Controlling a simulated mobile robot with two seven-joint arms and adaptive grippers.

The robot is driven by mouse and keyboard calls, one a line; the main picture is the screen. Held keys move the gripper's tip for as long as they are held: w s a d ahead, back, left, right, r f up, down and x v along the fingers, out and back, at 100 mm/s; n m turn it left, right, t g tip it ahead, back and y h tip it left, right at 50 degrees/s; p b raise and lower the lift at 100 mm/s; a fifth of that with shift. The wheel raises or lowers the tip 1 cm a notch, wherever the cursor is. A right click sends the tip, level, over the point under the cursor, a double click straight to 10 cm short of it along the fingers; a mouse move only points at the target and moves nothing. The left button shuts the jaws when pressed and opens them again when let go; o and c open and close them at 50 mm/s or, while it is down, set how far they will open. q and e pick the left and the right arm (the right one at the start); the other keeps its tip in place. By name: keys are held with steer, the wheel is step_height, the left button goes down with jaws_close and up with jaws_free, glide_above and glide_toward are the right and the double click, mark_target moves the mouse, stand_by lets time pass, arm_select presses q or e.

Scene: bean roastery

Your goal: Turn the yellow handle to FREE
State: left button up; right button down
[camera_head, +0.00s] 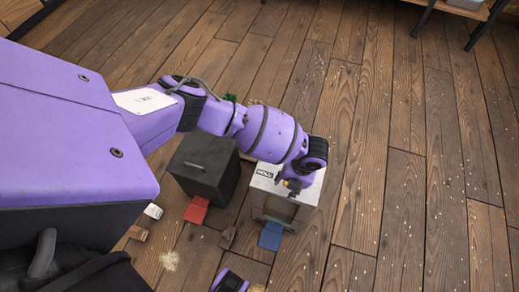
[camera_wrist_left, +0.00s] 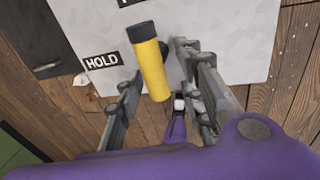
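The yellow handle (camera_wrist_left: 154,72), a short bar with a black end, stands out from the light grey panel (camera_wrist_left: 230,30) in the left wrist view. A black HOLD label (camera_wrist_left: 101,62) is left of it, and another label, cut off by the top edge, is above. My left gripper (camera_wrist_left: 160,66) is open, one finger on each side of the handle; I see no clear contact. In the head view the left gripper (camera_head: 292,186) is at the light grey box (camera_head: 304,194), and the handle is mostly hidden.
A black box (camera_head: 204,168) stands left of the grey box. A red block (camera_head: 196,210) and a blue block (camera_head: 271,236) are in front of the boxes. The wooden floor on the right is open, with scattered pale specks. A shelf edge is at the top right.

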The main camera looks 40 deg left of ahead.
arm_select(q)
steer(key=shift+w+r, duration=0.2)
steer(key=shift+w, duration=0.25)
steer(key=shift+w+a+r, duration=0.1)
steer(key=shift+w+r, duration=0.1)
steer(key=shift+r, duration=0.2)
step_height(320, 180, up, 11)
steer(key=d, duration=0.2)
steer(key=shift+d, duration=0.2)
